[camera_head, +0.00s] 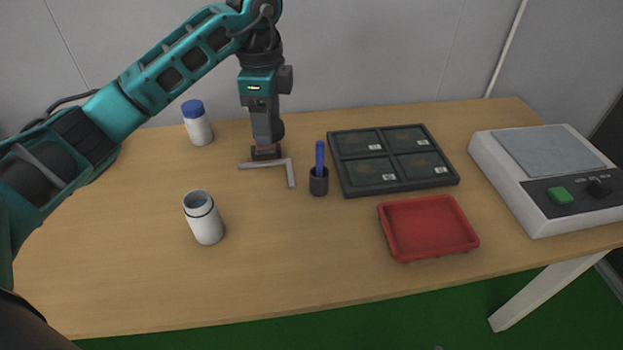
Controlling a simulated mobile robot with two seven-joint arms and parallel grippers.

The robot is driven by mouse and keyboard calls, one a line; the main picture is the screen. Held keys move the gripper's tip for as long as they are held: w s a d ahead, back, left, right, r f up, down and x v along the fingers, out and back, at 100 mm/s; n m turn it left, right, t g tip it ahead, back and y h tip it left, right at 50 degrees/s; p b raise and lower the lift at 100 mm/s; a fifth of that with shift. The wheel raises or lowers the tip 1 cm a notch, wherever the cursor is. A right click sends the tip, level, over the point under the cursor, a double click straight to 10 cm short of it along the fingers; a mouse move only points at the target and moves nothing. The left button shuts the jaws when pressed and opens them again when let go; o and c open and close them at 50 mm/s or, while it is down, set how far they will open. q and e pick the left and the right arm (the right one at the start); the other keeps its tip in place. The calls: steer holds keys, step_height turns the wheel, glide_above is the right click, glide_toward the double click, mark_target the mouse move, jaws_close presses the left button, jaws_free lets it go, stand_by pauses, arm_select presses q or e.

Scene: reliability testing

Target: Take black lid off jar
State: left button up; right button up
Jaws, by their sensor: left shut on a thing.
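A white jar (207,226) stands upright at the front left of the table. Its top is open, with a dark ring around the neck and no lid on it. My left gripper (265,147) points down at the back middle of the table, behind and to the right of the jar. It is shut on a small dark piece that looks like the black lid (265,154). The piece is low, by the grey L-shaped bar; I cannot tell whether it touches the table. The fingers partly hide it. My right gripper is not in view.
A grey L-shaped bar (291,174) lies near the left gripper. A blue-capped white jar (199,129) stands behind. A black cup (319,184) with a blue stick, a dark compartment tray (378,191), a red tray (430,226) and a scale (520,185) stand rightward.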

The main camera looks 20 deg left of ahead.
arm_select(q)
steer(key=shift+a+f+n, duration=0.1)
steer(key=shift+a+n, duration=0.05)
steer(key=shift+n, duration=0.65)
steer(key=b, duration=0.2)
glide_above(276, 206)
step_height(276, 206, down, 15)
steer(key=shift+r, duration=0.15)
steer(key=shift+f, duration=2.5)
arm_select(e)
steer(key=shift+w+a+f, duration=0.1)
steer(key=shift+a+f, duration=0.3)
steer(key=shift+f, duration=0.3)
